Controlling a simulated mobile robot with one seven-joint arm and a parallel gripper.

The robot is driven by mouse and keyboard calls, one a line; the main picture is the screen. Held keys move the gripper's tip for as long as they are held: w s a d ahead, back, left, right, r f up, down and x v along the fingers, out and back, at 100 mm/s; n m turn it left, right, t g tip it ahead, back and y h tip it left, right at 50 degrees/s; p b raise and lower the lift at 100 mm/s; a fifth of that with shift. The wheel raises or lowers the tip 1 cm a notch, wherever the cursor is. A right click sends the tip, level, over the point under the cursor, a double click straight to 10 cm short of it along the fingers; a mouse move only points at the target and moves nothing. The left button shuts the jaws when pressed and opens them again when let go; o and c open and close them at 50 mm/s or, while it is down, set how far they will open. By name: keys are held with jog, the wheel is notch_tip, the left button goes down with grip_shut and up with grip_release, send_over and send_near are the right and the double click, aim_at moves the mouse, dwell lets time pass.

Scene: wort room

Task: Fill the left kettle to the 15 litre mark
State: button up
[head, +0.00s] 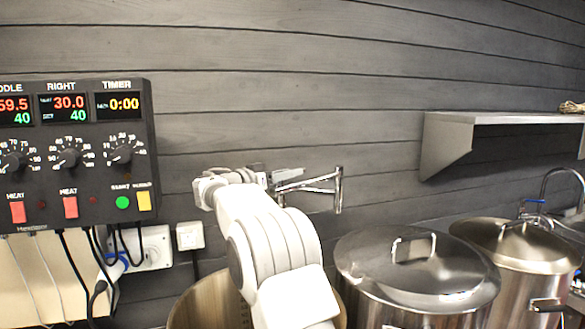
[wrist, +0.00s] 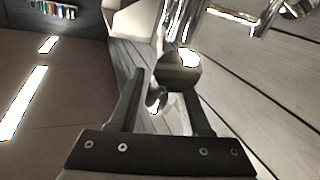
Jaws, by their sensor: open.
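An open steel kettle (head: 199,302) stands at the lower middle in the head view, leftmost of the kettles in view. My arm hides much of it, and its water level and litre marks cannot be read. A chrome jointed spout (head: 318,188) is on the wall above it and also shows at the top of the wrist view (wrist: 235,15). My gripper (head: 275,181) is raised beside the spout. In the wrist view my gripper (wrist: 163,85) is open, with a dark round-ended part (wrist: 178,72) at its fingertips; contact cannot be told.
A control panel (head: 75,150) with dials and displays is on the wall at left. Two lidded kettles (head: 415,262) (head: 515,245) stand to the right. A shelf (head: 500,118) juts from the wall at upper right, with a curved tap (head: 560,172) below it.

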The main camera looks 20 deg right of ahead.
jog(key=shift+x, duration=0.9)
grip_shut()
dwell(0.9)
